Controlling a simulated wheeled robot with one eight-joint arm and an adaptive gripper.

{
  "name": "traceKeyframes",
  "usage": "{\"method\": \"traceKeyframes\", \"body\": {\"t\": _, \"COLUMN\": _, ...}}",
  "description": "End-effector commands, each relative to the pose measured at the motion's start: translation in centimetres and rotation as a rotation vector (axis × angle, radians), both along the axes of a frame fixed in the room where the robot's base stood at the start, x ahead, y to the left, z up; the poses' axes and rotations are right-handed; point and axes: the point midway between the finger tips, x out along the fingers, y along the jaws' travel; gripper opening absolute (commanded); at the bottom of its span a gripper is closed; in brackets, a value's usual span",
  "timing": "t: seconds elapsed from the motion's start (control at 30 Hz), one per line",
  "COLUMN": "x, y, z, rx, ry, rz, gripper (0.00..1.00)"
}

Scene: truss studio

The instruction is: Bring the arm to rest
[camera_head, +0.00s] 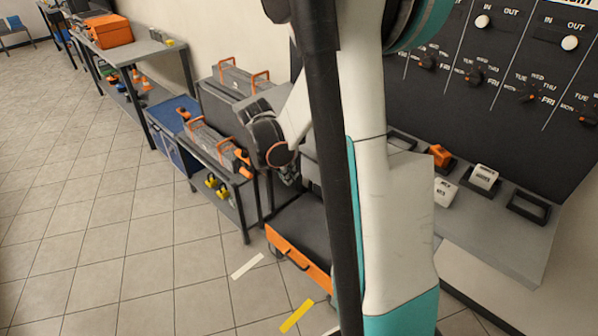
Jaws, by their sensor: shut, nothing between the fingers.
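My arm is folded close to my body, its white and teal links and a dark column filling the middle of the view. A dark wrist joint with an orange ring sticks out to the left. Just below it a small part of my gripper (289,175) shows, shut and empty. Most of the gripper is hidden behind the arm, and its fingertips are hard to make out.
A grey bench (225,165) with toolboxes stands close behind the wrist. An orange-fronted wheeled cart (298,268) is below. At right, a grey shelf (505,240) holds small blocks under a black switch board (490,110). Tiled floor (110,240) at left is clear.

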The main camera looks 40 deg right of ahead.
Motion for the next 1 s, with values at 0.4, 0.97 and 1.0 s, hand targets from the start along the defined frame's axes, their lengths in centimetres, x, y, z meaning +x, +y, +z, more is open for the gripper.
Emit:
{"method": "traceKeyframes", "body": {"t": 0.4, "x": -0.2, "y": 2.9, "z": 8.0, "rx": 0.000, "ry": 0.001, "rz": -0.001, "gripper": 0.00}}
{"method": "traceKeyframes", "body": {"t": 0.97, "x": 0.2, "y": 5.7, "z": 9.6, "rx": 0.046, "ry": -0.061, "rz": -0.020, "gripper": 0.00}}
{"method": "traceKeyframes", "body": {"t": 1.0, "x": 0.4, "y": 7.1, "z": 10.0, "rx": 0.074, "ry": -0.096, "rz": -0.033, "gripper": 0.00}}
